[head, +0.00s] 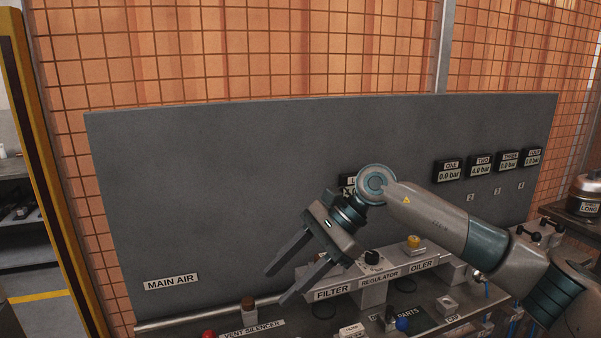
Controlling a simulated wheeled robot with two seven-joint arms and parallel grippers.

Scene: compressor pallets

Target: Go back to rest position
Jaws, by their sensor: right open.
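My right gripper (281,281) hangs in front of the grey panel (250,180). Its two fingers are apart, with nothing between them, and point down to the left. The right arm comes in from the lower right and crosses in front of the panel. My left gripper is not in view.
Several pressure gauges (481,166) sit on the panel's right side; another is partly hidden behind my arm. Blocks labelled REGULATOR (380,282) and OILER (422,267) stand below the arm. A VENT SILENCER label (252,330) and red knob (208,334) are at the bottom.

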